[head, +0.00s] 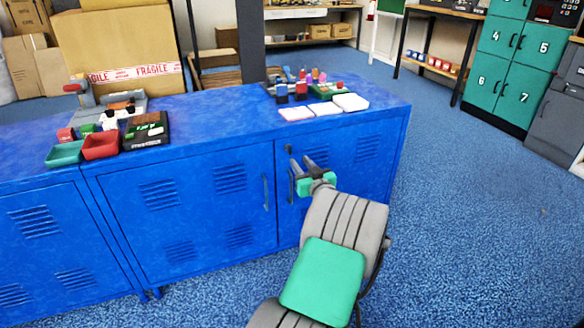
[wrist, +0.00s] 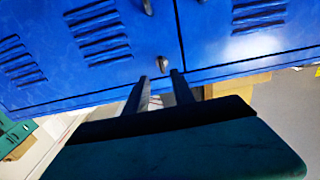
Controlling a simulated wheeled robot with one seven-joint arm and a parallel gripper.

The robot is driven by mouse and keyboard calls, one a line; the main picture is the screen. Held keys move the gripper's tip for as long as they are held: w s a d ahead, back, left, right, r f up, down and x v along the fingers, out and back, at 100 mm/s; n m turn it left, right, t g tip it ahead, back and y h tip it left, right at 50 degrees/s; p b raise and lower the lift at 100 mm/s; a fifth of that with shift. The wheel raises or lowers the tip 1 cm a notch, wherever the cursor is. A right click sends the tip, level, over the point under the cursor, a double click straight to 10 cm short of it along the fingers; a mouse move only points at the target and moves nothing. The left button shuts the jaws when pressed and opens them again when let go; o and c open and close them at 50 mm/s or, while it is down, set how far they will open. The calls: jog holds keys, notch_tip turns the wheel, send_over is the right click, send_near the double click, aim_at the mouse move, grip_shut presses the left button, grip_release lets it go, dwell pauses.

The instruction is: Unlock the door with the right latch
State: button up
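A blue metal cabinet (head: 200,216) stands ahead with two louvred doors side by side. A small dark latch (head: 289,149) sits near the top edge of the doors, close to their seam. In the wrist view a small grey latch knob (wrist: 162,63) shows beside the seam, just beyond the fingertips. My gripper (head: 303,164) is in front of the right door (head: 350,165), below the cabinet's top edge. In the wrist view my gripper (wrist: 160,77) has its fingers apart with nothing between them. Whether the fingers touch the latch cannot be told.
Door handles (head: 266,192) stand out beside the seam. The cabinet top holds red and green trays (head: 101,145), small coloured items and white pads (head: 350,102). Cartons (head: 120,45) stand behind. Teal lockers (head: 505,60) stand at right. Blue carpet (head: 470,210) is clear on the right.

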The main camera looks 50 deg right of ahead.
aim_at(291, 151)
jog(key=b+x, duration=0.1)
jog(key=x, duration=0.6)
jog(key=shift+w+a+r, duration=0.1)
jog(key=shift+w, duration=0.05)
grip_shut()
